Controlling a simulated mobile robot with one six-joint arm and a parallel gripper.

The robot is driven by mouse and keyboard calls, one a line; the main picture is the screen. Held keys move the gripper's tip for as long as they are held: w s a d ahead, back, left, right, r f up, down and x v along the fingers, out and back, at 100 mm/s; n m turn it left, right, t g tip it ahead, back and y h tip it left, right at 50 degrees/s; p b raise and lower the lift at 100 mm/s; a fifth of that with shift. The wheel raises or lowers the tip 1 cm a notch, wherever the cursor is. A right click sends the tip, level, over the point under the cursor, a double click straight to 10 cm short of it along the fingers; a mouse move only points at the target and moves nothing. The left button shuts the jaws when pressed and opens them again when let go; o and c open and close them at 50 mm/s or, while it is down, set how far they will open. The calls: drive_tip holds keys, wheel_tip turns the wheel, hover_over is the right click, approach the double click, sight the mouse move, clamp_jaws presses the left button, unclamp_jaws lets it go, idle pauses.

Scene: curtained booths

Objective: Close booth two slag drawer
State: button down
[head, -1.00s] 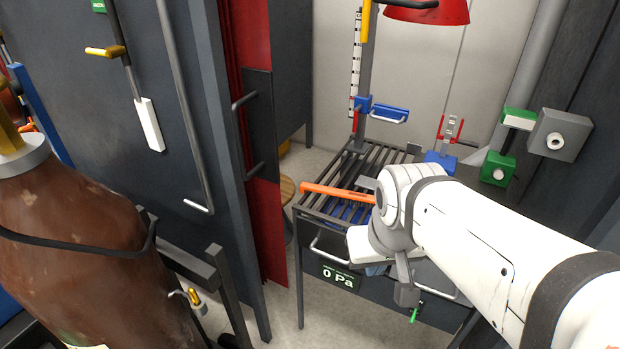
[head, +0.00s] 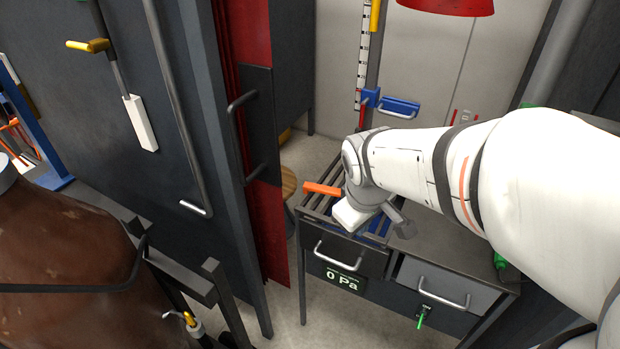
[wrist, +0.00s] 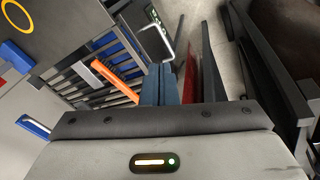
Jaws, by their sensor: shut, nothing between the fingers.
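Under the slatted bench stand two drawers side by side in the head view. The left drawer (head: 345,260) has a dark front and a bar handle; the right drawer (head: 448,284) is grey with a similar handle. I cannot read which is the slag drawer, nor tell whether the left one stands slightly out. My gripper (wrist: 159,70) is shut and empty in the wrist view, its blue-grey fingers near the left drawer's handle (wrist: 155,38).
A red curtain (head: 268,225) and dark partition (head: 185,70) stand left, with a brown tank (head: 60,265) nearer.

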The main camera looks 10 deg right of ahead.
drive_tip(key=w+f+n+p, duration=0.1)
drive_tip(key=w+f+n, duration=0.5)
drive_tip(key=w+n, duration=0.25)
drive_tip(key=n+p, duration=0.2)
drive_tip(key=n, duration=1.2)
approach(325, 247)
drive_tip(key=shift+g, duration=0.3)
drive_tip(key=b+x, duration=0.1)
drive_tip(key=x, duration=0.1)
drive_tip(key=b+x, duration=0.2)
drive_tip(key=s+b+x, duration=0.1)
drive_tip(key=x, duration=0.1)
drive_tip(key=shift+f, duration=0.35)
